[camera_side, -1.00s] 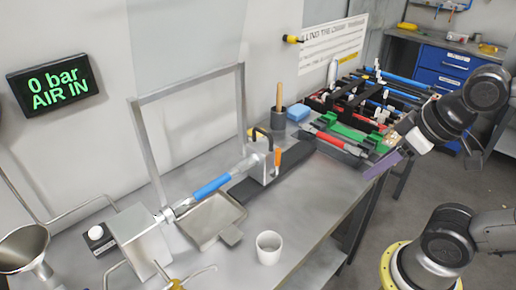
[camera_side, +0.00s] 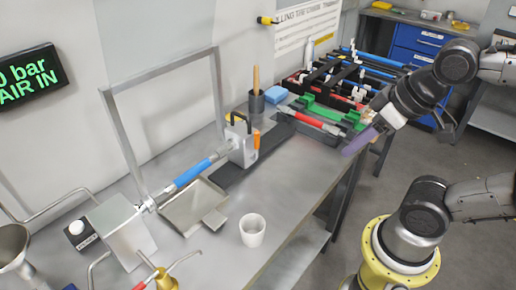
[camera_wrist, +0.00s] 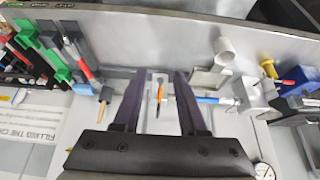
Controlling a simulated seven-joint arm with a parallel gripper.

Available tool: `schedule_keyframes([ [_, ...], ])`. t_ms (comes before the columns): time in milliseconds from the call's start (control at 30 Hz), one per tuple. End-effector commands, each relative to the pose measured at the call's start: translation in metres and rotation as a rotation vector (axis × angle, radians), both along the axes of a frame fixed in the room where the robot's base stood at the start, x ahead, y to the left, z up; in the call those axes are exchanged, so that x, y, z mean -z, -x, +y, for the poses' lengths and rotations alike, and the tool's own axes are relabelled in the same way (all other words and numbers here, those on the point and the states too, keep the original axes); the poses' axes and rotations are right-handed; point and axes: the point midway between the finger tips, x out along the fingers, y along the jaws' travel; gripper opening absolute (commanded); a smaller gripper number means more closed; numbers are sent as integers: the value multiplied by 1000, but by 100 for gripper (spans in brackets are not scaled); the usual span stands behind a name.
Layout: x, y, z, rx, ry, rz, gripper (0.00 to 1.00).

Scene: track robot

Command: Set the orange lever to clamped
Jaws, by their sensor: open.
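The orange lever (camera_side: 256,140) stands roughly upright on the right side of a grey clamp block (camera_side: 240,152) on the bench. A blue-sleeved tube (camera_side: 192,173) runs into the block from the left. My gripper (camera_side: 357,141) is off the right edge of the bench, well apart from the lever, with its dark purple fingers pointing down-left. In the wrist view my gripper (camera_wrist: 164,72) is open and empty. The orange lever (camera_wrist: 159,92) shows between the fingers in that picture, at a distance. Whether the lever is clamped I cannot tell.
A rack of colored tubes (camera_side: 345,85) stands at the back right. A pot with a wooden stick (camera_side: 256,101) and a blue block (camera_side: 276,95) are behind the clamp. A white cup (camera_side: 252,230), a metal tray (camera_side: 190,208) and a tall metal frame (camera_side: 107,130) stand nearby.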

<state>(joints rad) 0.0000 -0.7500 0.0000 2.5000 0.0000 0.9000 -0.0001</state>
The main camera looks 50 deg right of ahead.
Motion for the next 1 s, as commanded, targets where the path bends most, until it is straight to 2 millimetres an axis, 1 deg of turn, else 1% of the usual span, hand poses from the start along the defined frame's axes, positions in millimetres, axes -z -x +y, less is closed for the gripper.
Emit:
schedule_keyframes([
  [33, 0, 0, 0, -4, 2, 0, 30],
  [133, 0, 4, 2, -31, 5, 22, 12],
  [200, -13, 2, 7, -59, -5, 21, 0],
  [267, -25, -5, 11, -80, -17, 36, 0],
  [400, -51, -32, 17, -102, -64, 102, 0],
  [500, -63, -55, 17, -105, -103, 150, 0],
  [600, -72, -80, 13, -102, -140, 192, 0],
  [700, -76, -104, 7, -95, -181, 234, 0],
  [833, -75, -137, -6, -78, -235, 282, 0],
  [1000, -63, -178, -31, -39, -309, 340, 0],
])
